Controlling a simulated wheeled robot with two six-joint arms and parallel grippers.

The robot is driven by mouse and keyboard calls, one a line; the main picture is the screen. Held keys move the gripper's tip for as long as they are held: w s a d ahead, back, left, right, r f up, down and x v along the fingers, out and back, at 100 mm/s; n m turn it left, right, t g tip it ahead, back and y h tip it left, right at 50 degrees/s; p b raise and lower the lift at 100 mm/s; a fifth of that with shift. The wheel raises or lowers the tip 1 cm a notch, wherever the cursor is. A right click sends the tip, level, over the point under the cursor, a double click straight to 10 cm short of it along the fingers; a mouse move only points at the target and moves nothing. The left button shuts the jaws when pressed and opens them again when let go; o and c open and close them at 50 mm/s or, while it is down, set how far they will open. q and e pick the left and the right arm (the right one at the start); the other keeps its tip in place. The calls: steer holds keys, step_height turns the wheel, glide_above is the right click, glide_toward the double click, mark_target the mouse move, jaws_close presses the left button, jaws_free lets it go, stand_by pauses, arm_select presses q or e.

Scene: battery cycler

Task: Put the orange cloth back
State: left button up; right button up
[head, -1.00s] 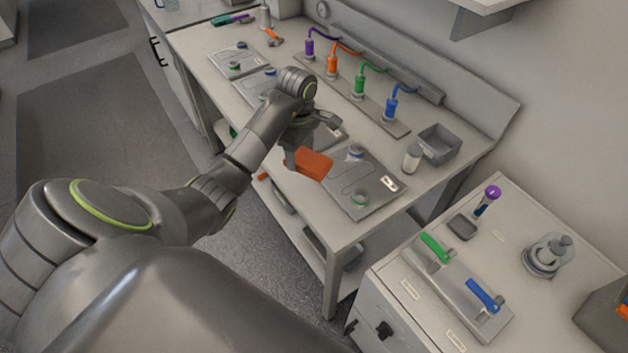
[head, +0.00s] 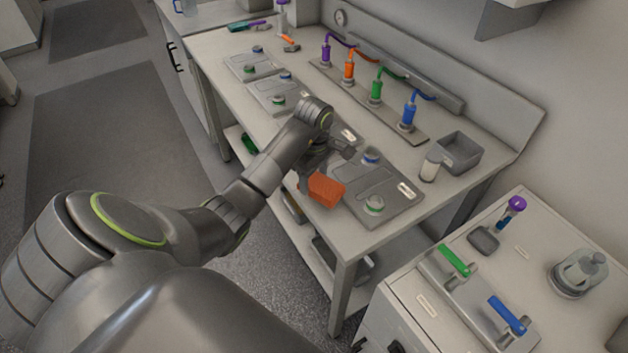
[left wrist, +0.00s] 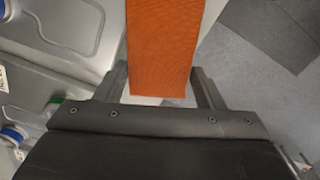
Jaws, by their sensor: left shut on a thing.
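The orange cloth (head: 326,189) is a folded, block-like piece at the front edge of the workbench in the head view. It also fills the upper middle of the left wrist view (left wrist: 163,45), between the two fingers. My left gripper (head: 318,172) is shut on the cloth and holds it by the bench's front edge, left of the nearest grey plate. Whether the cloth touches the bench cannot be told. In the left wrist view, floor shows to the right of the cloth and plates to its left. My right gripper is not in view.
Grey plates with round fittings (head: 376,190) lie along the bench front. Behind them stands a row of coloured upright connectors (head: 376,92). A grey bin (head: 459,152) and a white-capped jar (head: 431,166) are at the bench's right end. A cabinet with green and blue handles (head: 453,260) stands lower right.

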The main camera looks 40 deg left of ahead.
arm_select(q)
steer(key=shift+f, duration=0.45)
steer(key=shift+f+b, duration=0.4)
steer(key=shift+b, duration=0.1)
steer(key=o, duration=1.2)
steer(key=shift+r, duration=0.15)
